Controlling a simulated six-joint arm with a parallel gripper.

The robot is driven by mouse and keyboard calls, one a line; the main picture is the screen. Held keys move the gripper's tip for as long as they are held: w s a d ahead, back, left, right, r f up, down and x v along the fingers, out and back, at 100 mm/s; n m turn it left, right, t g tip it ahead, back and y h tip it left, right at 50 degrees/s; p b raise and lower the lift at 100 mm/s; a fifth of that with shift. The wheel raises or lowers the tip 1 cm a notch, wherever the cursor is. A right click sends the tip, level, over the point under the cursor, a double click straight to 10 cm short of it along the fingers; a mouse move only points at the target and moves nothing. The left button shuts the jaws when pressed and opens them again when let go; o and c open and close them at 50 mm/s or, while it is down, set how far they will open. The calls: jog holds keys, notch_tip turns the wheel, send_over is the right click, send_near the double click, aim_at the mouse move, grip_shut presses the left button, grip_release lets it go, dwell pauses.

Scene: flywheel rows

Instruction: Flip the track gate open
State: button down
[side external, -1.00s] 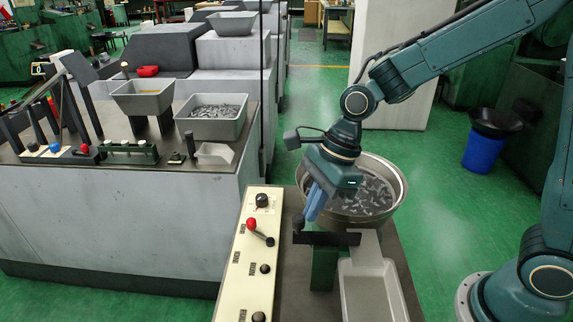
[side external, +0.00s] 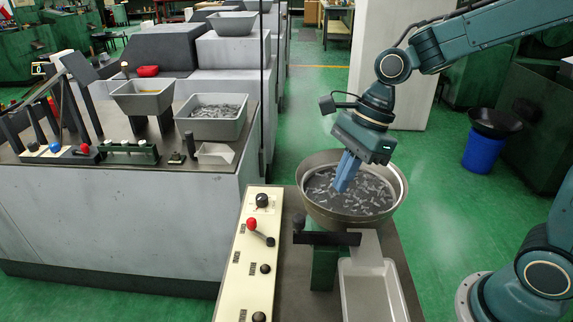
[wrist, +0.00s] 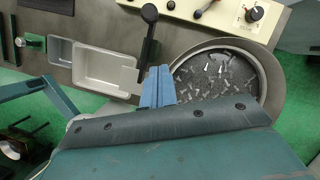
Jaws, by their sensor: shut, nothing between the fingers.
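The track gate (side external: 330,238) is a flat black bar with a dark round knob at its left end. It lies across the top of a green post, between the bowl and a pale tray. In the wrist view the gate (wrist: 148,45) runs up and down the picture, knob at the top. My gripper (side external: 342,187) is shut and empty, its blue fingers pointing down over the bowl's left part, above and apart from the gate. In the wrist view the fingertips (wrist: 158,69) show just right of the bar's lower end.
A round metal bowl (side external: 399,190) holds many small grey parts. A pale tray (side external: 346,290) stands in front of it. At left is a cream control panel (side external: 237,280) with a red-knobbed lever (side external: 258,231) and black knobs. A grey machine bench with bins stands farther left.

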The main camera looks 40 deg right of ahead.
jog(key=shift+v, duration=2.5)
jog(key=s+d+r+n+t+h, duration=0.1)
jog(key=s+d+n+t+h, duration=0.1)
jog(key=s+n, duration=0.5)
jog(key=s+d+r+n+t+h, duration=0.1)
jog(key=s+d+n, duration=0.3)
jog(key=n, duration=1)
jog(key=shift+s+d+n+t+h, duration=0.35)
jog(key=shift+s+t, duration=0.35)
jog(key=shift+s, duration=1)
jog(key=shift+w+r, duration=0.1)
jog(key=shift+r, duration=0.1)
